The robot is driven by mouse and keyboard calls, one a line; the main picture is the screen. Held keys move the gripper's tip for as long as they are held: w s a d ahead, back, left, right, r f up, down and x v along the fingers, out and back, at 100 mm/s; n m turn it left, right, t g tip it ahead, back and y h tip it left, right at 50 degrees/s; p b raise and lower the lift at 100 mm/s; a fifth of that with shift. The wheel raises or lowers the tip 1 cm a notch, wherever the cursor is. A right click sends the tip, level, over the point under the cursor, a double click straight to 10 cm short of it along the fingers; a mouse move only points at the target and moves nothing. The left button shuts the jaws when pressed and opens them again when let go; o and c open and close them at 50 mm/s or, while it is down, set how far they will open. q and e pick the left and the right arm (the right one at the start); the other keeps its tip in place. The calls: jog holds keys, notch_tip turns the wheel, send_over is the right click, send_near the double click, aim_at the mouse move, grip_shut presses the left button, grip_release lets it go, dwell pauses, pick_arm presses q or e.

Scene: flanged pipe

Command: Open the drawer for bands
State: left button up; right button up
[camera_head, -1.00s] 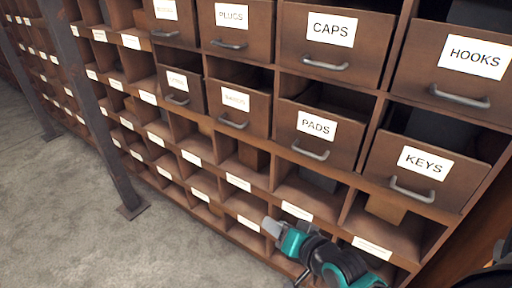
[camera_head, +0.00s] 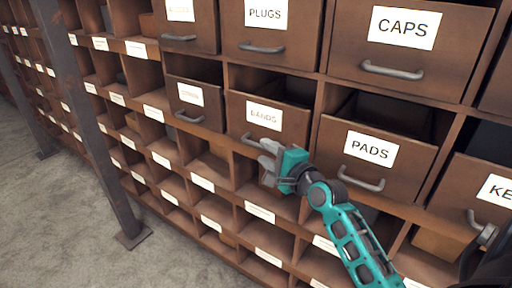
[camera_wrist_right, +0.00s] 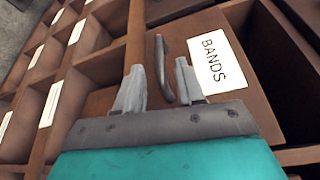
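The bands drawer (camera_head: 290,121) is a brown wooden drawer with a white BANDS label (camera_head: 263,113) and a grey bar handle (camera_head: 250,140). It stands out a little from the shelf, its dark inside showing above the front. My right gripper (camera_head: 268,155) is just in front of and below this handle. In the right wrist view the gripper (camera_wrist_right: 158,85) is open, and the handle (camera_wrist_right: 162,68) lies between its two fingertips, with no clear contact. The label (camera_wrist_right: 216,62) is right of the fingers. My left gripper is not in view.
The PADS drawer (camera_head: 379,154) is to the right, also partly out. PLUGS (camera_head: 275,30) and CAPS (camera_head: 415,50) drawers are above. Open cubbies with white labels lie below. A metal post (camera_head: 88,130) stands at the left, with bare floor (camera_head: 50,225) beside it.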

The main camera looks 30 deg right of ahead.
aim_at(260, 147)
jog(key=w, duration=0.3)
jog(key=w+b, duration=0.1)
jog(key=w, duration=0.1)
jog(key=shift+w+f, duration=0.25)
jog(key=shift+w, duration=0.1)
grip_shut()
dwell(0.3)
